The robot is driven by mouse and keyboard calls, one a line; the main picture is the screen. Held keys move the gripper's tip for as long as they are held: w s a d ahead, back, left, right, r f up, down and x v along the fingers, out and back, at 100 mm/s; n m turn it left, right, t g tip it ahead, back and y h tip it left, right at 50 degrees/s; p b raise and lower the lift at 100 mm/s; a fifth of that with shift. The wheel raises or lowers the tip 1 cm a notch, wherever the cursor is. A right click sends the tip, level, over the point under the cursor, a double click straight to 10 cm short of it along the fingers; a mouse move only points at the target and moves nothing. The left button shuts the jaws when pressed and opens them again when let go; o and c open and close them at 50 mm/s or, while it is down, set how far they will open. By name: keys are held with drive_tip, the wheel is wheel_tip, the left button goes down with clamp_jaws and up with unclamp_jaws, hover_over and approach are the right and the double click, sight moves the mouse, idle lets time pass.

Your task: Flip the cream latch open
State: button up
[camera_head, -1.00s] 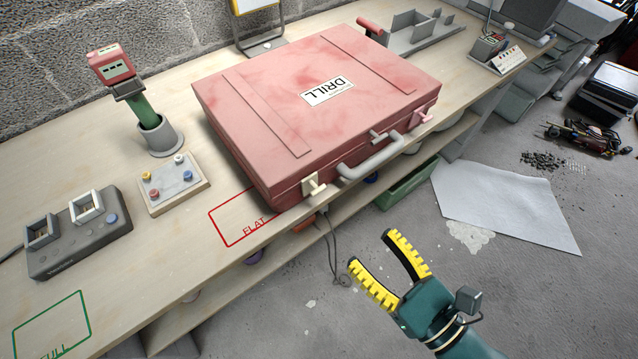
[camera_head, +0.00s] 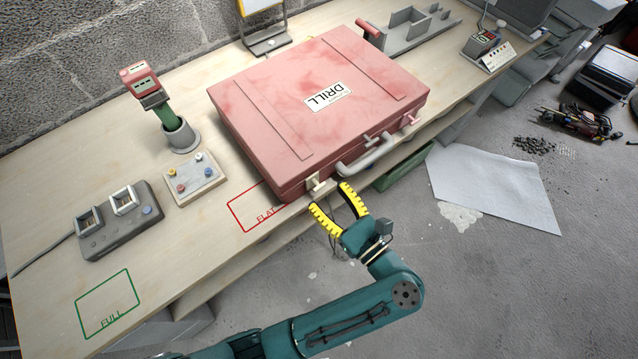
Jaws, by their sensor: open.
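A red drill case (camera_head: 300,110) labelled DRILL lies shut on the workbench. The cream latch (camera_head: 315,183) is on its front face near the left corner, left of the grey handle (camera_head: 367,155). A pink latch (camera_head: 411,118) is near the right end of the same face. My gripper (camera_head: 332,203) is open and empty, with yellow ribbed fingers, just in front of the case. In the picture its fingertips are close below and either side of the cream latch. I cannot tell whether they touch the case.
Left of the case stand a board with coloured knobs (camera_head: 193,180), a red device in a grey holder (camera_head: 143,80) and a charger base (camera_head: 118,220). A red FLAT outline (camera_head: 258,208) and a green FULL outline (camera_head: 108,305) mark the bench (camera_head: 180,245). Open floor lies in front.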

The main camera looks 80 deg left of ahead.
sight(319, 186)
drive_tip(key=x, duration=0.3)
drive_tip(key=shift+s+a+b, duration=0.1)
drive_tip(key=shift+a+b, duration=0.2)
drive_tip(key=shift+a, duration=0.05)
clamp_jaws()
